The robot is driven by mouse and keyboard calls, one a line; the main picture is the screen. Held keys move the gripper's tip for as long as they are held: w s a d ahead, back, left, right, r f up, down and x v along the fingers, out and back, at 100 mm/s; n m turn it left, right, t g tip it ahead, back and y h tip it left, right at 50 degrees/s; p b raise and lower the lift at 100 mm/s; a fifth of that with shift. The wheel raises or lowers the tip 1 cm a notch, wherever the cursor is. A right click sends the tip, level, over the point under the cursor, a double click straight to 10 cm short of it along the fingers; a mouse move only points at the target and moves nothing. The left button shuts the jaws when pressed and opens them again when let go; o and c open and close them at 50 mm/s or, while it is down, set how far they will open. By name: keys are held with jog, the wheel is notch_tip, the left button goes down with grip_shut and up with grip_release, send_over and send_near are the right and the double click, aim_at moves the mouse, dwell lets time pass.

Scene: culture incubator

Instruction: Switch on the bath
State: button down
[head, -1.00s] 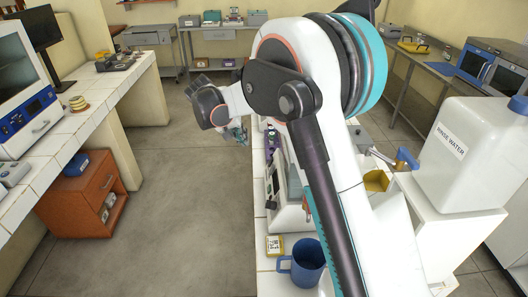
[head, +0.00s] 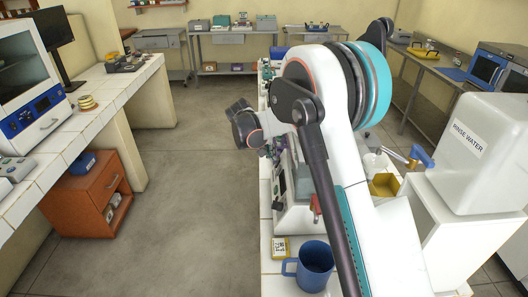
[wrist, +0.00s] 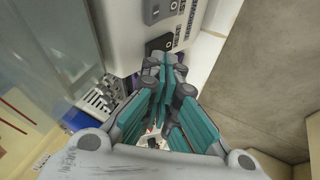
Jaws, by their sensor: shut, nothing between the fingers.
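A white device (wrist: 128,28) with black control panels fills the top of the wrist view; it looks like the bath, but I cannot read a label. One black panel (wrist: 160,43) carries a round control and lies just beyond my fingertips. My gripper (wrist: 166,62) has its teal fingers shut and empty, pointing at that panel; I cannot tell whether they touch it. In the head view a white device with a dark front panel (head: 282,183) stands on the tiled bench, partly behind my arm. My gripper is hidden there.
A blue mug (head: 315,268) and a small yellow-edged box (head: 281,248) stand on the near end of the bench. The floor (head: 195,195) left of the bench is clear.

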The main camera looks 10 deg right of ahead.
jog(key=shift+d, duration=0.2)
jog(key=shift+s+d, duration=0.15)
jog(key=shift+d, duration=0.4)
jog(key=shift+a+f, duration=0.1)
jog(key=shift+a, duration=0.2)
jog(key=shift+a+f+b, duration=0.3)
jog(key=shift+a, duration=0.25)
jog(key=shift+w, duration=0.2)
